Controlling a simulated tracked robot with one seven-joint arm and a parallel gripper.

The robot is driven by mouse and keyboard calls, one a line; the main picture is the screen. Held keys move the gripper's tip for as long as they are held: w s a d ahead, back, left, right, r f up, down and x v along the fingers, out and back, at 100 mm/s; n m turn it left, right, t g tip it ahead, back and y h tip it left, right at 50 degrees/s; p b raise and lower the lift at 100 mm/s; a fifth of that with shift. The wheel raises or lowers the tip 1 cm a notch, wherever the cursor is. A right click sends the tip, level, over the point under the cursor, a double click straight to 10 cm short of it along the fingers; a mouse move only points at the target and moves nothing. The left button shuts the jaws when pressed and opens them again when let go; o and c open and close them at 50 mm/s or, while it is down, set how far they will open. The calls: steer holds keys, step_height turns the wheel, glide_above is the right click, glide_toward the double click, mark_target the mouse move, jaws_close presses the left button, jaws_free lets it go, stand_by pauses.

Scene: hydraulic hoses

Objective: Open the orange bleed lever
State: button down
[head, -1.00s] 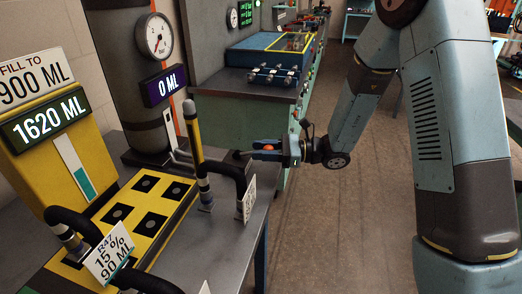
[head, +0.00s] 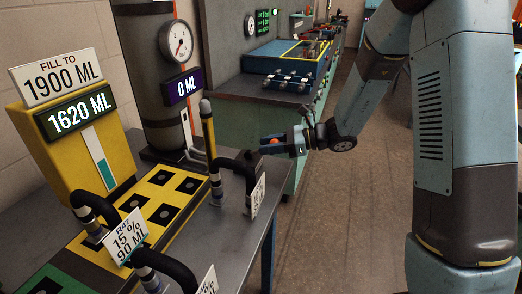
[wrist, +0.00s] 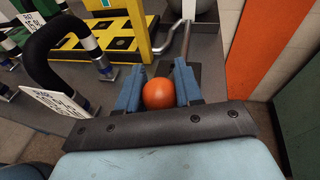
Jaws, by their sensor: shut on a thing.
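The orange ball-shaped knob (wrist: 159,93) sits between the two blue fingers of my gripper (wrist: 158,92) in the wrist view. The fingers are shut on it from both sides. A grey metal rod (wrist: 186,38) shows beyond the fingers; where it meets the knob is hidden. In the head view my gripper (head: 272,144) is at the right edge of the bench, with a bit of the orange knob (head: 274,141) showing.
A yellow unit (head: 75,150) reads 1620 ML under a sign (head: 56,78) saying FILL TO 1900 ML. Black hoses (head: 238,168) with white tags (head: 257,196) stand on the bench close to my gripper. The floor (head: 325,210) to the right is clear.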

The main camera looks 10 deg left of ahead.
steer(key=shift+w, duration=0.1)
steer(key=c, duration=0.8)
jaws_free()
steer(key=shift+o, duration=0.2)
steer(key=v, duration=1.3)
steer(key=shift+d+r, duration=0.2)
steer(key=shift+d, duration=0.1)
